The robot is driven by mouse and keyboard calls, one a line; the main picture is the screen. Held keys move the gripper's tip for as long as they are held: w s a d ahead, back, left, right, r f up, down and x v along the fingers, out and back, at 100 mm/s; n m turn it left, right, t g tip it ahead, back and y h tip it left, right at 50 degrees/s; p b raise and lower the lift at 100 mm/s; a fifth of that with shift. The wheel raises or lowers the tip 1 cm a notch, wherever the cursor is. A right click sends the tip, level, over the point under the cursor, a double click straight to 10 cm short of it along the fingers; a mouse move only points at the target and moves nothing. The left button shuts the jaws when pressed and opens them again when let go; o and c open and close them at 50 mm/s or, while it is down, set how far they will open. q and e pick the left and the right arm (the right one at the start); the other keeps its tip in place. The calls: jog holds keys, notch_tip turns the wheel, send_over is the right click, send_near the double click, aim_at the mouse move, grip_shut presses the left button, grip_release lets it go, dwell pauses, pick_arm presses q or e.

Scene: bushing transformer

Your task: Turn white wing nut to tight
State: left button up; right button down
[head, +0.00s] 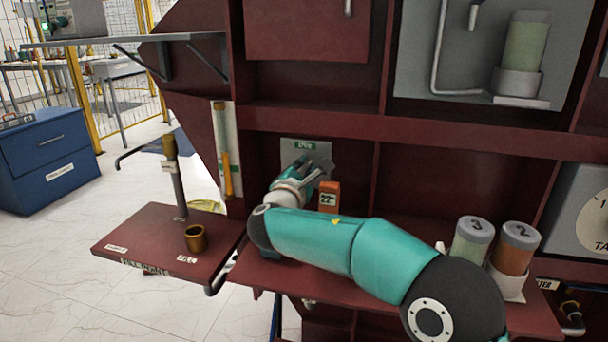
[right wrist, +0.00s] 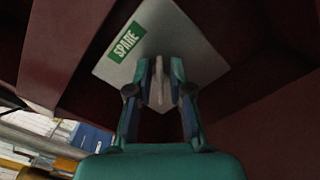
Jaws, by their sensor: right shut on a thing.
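A grey plate (head: 290,153) with a green label is fixed to the dark red panel, and in the right wrist view the label on the plate (right wrist: 205,58) reads SPARE. My right gripper (head: 322,167) is at the front of this plate. In the right wrist view my right gripper (right wrist: 161,78) has its two fingers closed on a pale, narrow piece, the white wing nut (right wrist: 159,92), standing out from the plate. The fingers hide its sides, and how tight it sits cannot be seen. In the head view the nut is hidden by the gripper. My left gripper is not in view.
A red side shelf (head: 145,233) holds a brass cup (head: 196,238).

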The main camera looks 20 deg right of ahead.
jog(key=shift+f, duration=0.15)
jog(key=c, duration=1.3)
grip_release()
jog(key=v, duration=1.2)
